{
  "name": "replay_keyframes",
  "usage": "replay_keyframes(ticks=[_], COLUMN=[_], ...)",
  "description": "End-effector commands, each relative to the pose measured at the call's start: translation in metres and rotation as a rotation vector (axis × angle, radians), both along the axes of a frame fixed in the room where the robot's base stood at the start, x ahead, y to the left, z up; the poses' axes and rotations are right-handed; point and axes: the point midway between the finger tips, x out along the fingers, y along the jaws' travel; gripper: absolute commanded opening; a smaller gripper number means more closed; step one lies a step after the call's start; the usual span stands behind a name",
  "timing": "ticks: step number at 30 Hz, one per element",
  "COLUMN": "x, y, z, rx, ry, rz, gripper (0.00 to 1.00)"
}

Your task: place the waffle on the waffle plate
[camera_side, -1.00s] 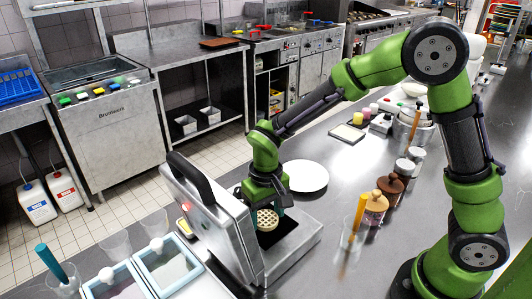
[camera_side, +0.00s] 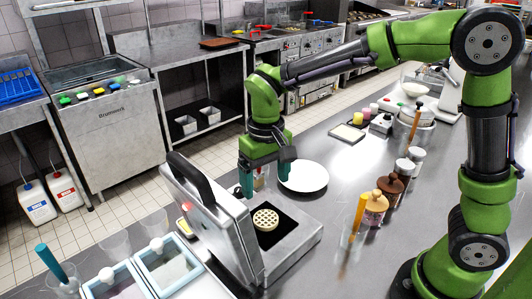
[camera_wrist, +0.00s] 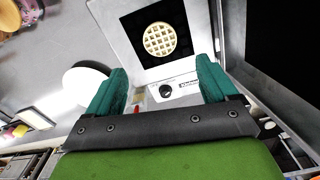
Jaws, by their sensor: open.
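The round, golden, gridded waffle (camera_side: 265,219) lies on the dark plate of the open waffle iron (camera_side: 292,250). It also shows in the wrist view (camera_wrist: 160,39), beyond my fingertips. My gripper (camera_side: 265,178) is open and empty, raised above and behind the iron, apart from the waffle. In the wrist view its two teal fingers stand wide apart (camera_wrist: 163,88) with the iron's front knob between them. A round white plate (camera_side: 303,176) lies on the steel counter just behind the iron, close to my gripper. It shows in part in the wrist view (camera_wrist: 80,85), left of the fingers.
The iron's raised lid with its black handle (camera_side: 192,180) stands at the left of its base. Jars with wooden lids (camera_side: 375,208) and a glass with an orange-handled tool (camera_side: 358,220) stand to the right. Lidded trays (camera_side: 165,265) are at front left. Counter between plate and jars is clear.

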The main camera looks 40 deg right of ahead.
Motion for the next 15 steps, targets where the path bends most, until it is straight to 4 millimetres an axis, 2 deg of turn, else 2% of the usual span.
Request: replay_keyframes(ticks=[8, 11, 15], x=[-0.007, -0.022, -0.057], y=[-0.008, -0.022, -0.047], z=[0.029, 0.047, 0.071], rx=[0.021, 0.063, 0.135], ry=[-0.032, -0.096, -0.239], rz=[-0.011, -0.033, -0.076], gripper=[0.86, 0.86, 0.86])
